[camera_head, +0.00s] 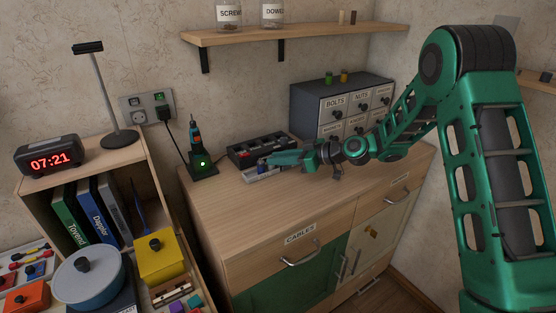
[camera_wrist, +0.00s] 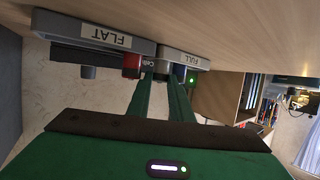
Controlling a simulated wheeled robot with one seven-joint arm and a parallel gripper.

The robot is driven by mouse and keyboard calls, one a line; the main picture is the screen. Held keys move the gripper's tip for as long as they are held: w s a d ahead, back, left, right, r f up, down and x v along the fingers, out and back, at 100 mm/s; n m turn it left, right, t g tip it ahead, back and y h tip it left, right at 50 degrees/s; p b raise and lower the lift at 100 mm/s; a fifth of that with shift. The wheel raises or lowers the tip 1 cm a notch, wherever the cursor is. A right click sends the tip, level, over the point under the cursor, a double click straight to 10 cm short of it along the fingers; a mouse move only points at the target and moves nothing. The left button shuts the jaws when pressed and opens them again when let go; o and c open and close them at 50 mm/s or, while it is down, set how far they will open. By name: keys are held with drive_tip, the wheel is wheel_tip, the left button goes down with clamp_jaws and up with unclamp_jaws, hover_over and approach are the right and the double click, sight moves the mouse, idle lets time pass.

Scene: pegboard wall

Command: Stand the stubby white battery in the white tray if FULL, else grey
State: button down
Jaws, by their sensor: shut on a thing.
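My gripper (camera_head: 272,161) is at the far part of the cabinet top, by the trays. In the wrist view its fingers (camera_wrist: 161,82) are closed together on a small pale battery (camera_wrist: 148,69) with dark lettering, mostly hidden by the fingers. The lighter tray labelled FULL (camera_wrist: 205,62) is just beyond the fingertips, and the darker grey tray labelled FLAT (camera_wrist: 60,27) adjoins it on the left. A pale tray edge (camera_head: 262,174) shows under the gripper in the head view. I cannot tell whether the battery touches a tray floor.
A black slotted box (camera_head: 258,146) with a red part stands behind the trays. A driver on a charging stand (camera_head: 203,164) with a green light is to the left. A drawer unit (camera_head: 335,105) stands behind. The front cabinet top (camera_head: 235,210) is clear.

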drive_tip(key=c, duration=1.9)
unclamp_jaws()
drive_tip(key=shift+f, duration=0.1)
drive_tip(key=shift+o, duration=0.2)
